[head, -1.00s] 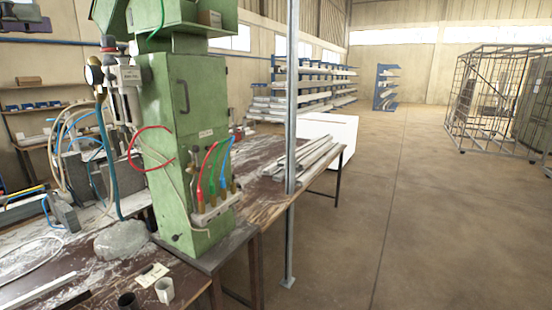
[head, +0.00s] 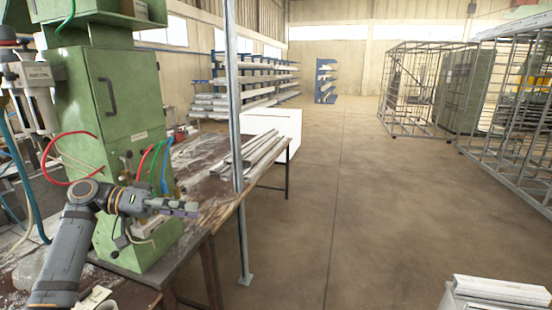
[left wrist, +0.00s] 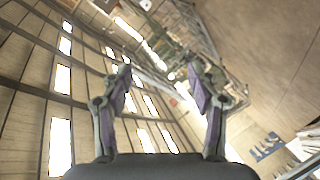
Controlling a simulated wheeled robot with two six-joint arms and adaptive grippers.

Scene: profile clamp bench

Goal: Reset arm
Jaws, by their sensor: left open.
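My left arm comes in from the lower left of the head view, in front of the green machine (head: 115,110). Its gripper (head: 185,208) points right, in front of the machine's lower part and hose fittings. In the left wrist view the two fingers of the left gripper (left wrist: 160,72) stand apart with nothing between them. That view looks at the hall's wall, windows and roof. My right gripper is not in view.
A workbench (head: 200,195) with long metal profiles (head: 250,158) runs behind the machine. A thin grey post (head: 234,120) stands at its edge. Wire cages (head: 420,90) stand at the right. A pale block (head: 500,290) shows at the lower right. The middle floor is clear.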

